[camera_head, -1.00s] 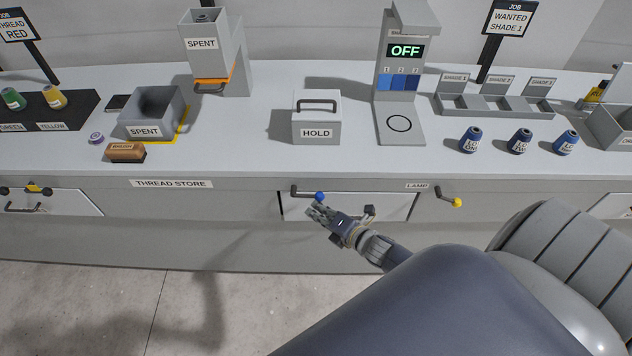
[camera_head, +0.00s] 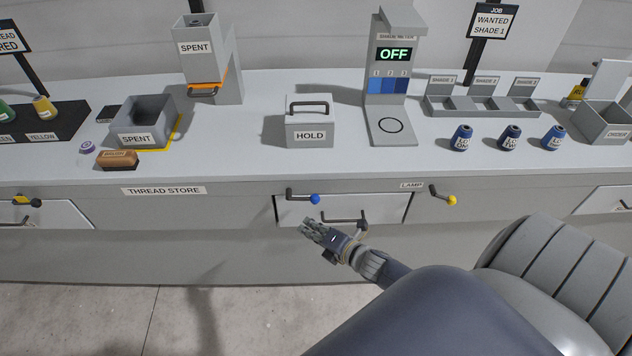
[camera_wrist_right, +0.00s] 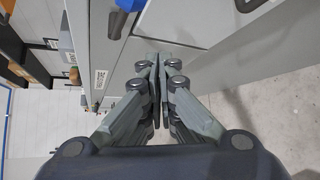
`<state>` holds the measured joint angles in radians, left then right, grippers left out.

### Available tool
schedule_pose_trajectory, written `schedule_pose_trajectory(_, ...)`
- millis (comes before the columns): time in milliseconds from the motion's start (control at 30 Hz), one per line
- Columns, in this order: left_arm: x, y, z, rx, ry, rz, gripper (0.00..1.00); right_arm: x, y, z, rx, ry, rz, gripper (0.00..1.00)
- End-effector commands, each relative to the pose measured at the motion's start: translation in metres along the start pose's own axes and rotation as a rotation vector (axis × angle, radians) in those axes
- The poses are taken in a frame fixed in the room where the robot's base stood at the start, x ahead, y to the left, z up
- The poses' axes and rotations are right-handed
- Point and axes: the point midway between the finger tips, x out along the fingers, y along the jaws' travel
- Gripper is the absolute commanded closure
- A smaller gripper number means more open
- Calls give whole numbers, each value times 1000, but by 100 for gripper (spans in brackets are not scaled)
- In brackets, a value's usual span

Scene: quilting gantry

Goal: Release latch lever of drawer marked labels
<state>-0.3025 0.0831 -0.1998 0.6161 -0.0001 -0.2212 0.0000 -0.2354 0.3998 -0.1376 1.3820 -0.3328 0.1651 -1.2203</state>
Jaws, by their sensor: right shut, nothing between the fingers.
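A drawer front (camera_head: 385,207) sits in the middle of the bench, with a dark bar handle (camera_head: 343,219). Its label is not readable, so I cannot tell whether it says labels. A dark latch lever (camera_head: 300,195) with a blue knob (camera_head: 315,199) lies across the drawer's upper left edge, pointing right. My right gripper (camera_head: 307,226) is shut and empty, just below and in front of the lever, apart from the knob in the head view. In the right wrist view, the shut fingers (camera_wrist_right: 157,62) are near the blue knob (camera_wrist_right: 130,5) at the top edge. My left gripper is not in view.
A lever with a yellow knob (camera_head: 452,200) is right of the drawer, by the LAMP sign (camera_head: 411,185). Another drawer (camera_head: 55,215) is at left. The HOLD box (camera_head: 313,133) and blue spools (camera_head: 508,137) stand on the bench top. The floor in front is clear.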

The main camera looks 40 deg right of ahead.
Motion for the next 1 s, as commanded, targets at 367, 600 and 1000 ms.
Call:
schedule_pose_trajectory(367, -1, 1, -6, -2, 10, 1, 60, -49, 29, -6, -2, 1, 0, 100)
schedule_pose_trajectory(600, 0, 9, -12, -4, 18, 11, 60, -70, 40, -9, -2, 0, -1, 100)
schedule_pose_trajectory(1000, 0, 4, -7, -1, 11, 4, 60, -76, 44, -10, -2, -1, 0, 100)
